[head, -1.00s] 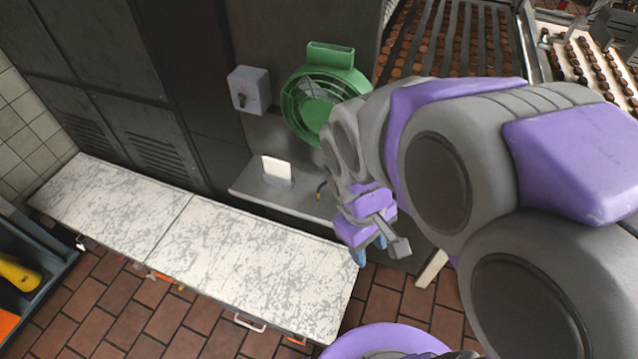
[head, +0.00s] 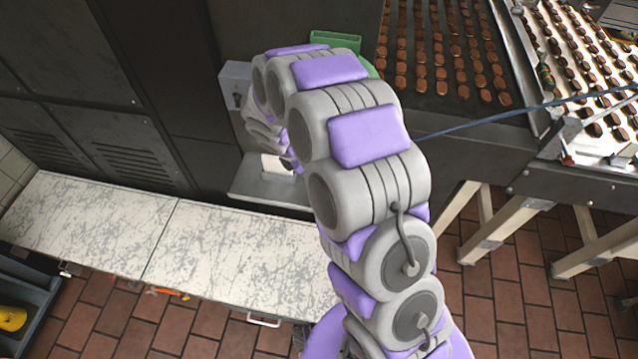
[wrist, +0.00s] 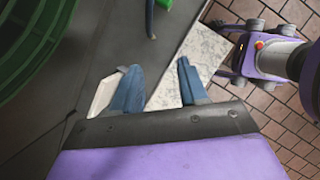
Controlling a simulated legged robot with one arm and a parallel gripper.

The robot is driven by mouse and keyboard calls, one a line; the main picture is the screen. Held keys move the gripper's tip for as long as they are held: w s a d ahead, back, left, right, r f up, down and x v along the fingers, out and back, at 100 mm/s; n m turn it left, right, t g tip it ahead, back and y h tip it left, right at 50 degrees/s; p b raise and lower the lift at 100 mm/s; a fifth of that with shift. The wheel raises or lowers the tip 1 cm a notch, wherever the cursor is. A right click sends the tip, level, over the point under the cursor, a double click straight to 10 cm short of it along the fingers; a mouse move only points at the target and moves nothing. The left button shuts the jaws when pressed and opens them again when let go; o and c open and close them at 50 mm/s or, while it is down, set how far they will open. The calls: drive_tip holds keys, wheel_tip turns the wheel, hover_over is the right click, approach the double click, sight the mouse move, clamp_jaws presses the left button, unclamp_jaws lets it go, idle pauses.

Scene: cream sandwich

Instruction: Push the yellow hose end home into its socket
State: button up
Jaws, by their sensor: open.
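My gripper (wrist: 158,70) is open in the wrist view, with two blue fingers apart and nothing between them. In the head view my arm hides most of it, near the wall ledge. In the wrist view a short dark blue hose-like piece (wrist: 149,17) hangs past the top edge, beyond the fingertips and apart from them. A small green part (wrist: 164,3) is beside it. I cannot make out a yellow end on it, or a socket. No yellow hose end shows clearly in the current head view; my arm covers part of the ledge.
A green round fan (wrist: 28,40) is close at left in the wrist view. A white card (head: 273,165) stands on the grey ledge (head: 250,190). A marbled bench (head: 230,255) lies below. A grey box (head: 236,75) is on the wall. Conveyors with biscuits (head: 450,55) are at right.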

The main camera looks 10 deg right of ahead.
drive_tip(key=shift+n, duration=0.6)
drive_tip(key=b+x, duration=0.1)
drive_tip(key=x, duration=0.3)
drive_tip(key=w+b+x, duration=0.1)
drive_tip(key=x, duration=0.4)
drive_tip(key=w+a+b+x, duration=0.1)
drive_tip(key=x, duration=0.4)
drive_tip(key=shift+w+f, duration=0.1)
drive_tip(key=shift+f, duration=0.05)
drive_tip(key=shift+d+f+b, duration=0.25)
drive_tip(key=shift+d+b, duration=0.05)
drive_tip(key=shift+d, duration=0.05)
drive_tip(key=shift+a+b+x, duration=0.15)
drive_tip(key=shift+b+x, duration=0.4)
drive_tip(key=shift+x, duration=0.6)
drive_tip(key=shift+a+b+x, duration=0.15)
drive_tip(key=shift+b+x, duration=0.35)
drive_tip(key=shift+x, duration=0.7)
drive_tip(key=shift+w, duration=0.1)
drive_tip(key=shift+d, duration=0.15)
drive_tip(key=shift+c, duration=0.3)
drive_tip(key=c, duration=0.3)
clamp_jaws()
